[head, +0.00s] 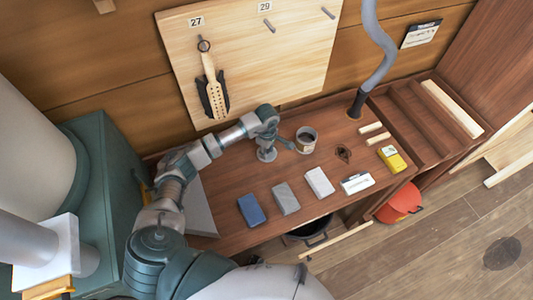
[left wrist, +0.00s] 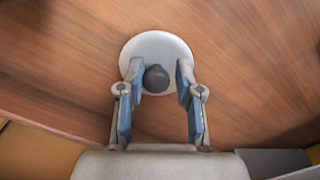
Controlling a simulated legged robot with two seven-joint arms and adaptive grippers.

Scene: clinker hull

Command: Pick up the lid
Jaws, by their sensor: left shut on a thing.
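The lid is a round pale disc (left wrist: 155,46) with a dark round knob (left wrist: 156,78) in the left wrist view. In the head view the lid (head: 266,156) shows small and grey at the tip of my left arm, over the wooden bench. My left gripper (left wrist: 158,84) is shut on the lid by its knob, with a blue-padded finger on each side. In the head view my left gripper (head: 267,143) is directly above the disc. I cannot tell whether the lid touches the bench. My right gripper is not in view.
An open can (head: 306,140) stands just right of the lid. Blue (head: 251,210), grey (head: 286,199) and white (head: 319,182) blocks lie along the bench (head: 240,180) front. A yellow box (head: 391,159) lies farther right. A pegboard (head: 250,60) with a hanging tool (head: 212,88) is behind.

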